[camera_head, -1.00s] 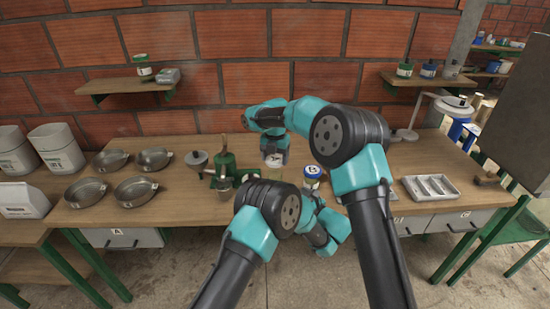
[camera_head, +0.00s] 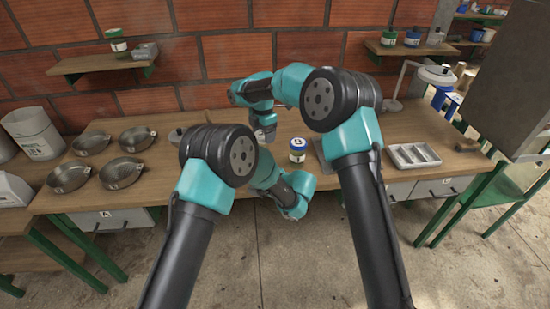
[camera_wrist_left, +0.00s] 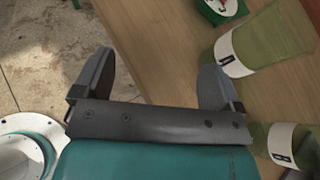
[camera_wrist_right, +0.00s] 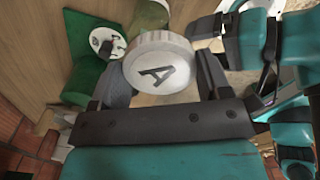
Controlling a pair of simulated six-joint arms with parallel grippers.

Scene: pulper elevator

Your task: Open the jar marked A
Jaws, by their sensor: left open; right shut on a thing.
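A white lid marked A (camera_wrist_right: 160,70) is between the fingers of my right gripper (camera_wrist_right: 158,85), which is shut on it. The right gripper shows above the bench in the head view (camera_head: 264,132). A green glass body (camera_wrist_right: 150,15) shows partly beyond the lid; I cannot tell whether the lid sits on it. In the left wrist view, a green glass jar (camera_wrist_left: 280,35) with a white label stands near another labelled green jar (camera_wrist_left: 283,145), cut off by the edge. My left gripper (camera_wrist_left: 155,85) is open and empty, left of them.
Green equipment with a white dial (camera_wrist_right: 105,40) is near the lid. Several metal pans (camera_head: 122,172) lie at left; a divided tray (camera_head: 413,156) lies at right.

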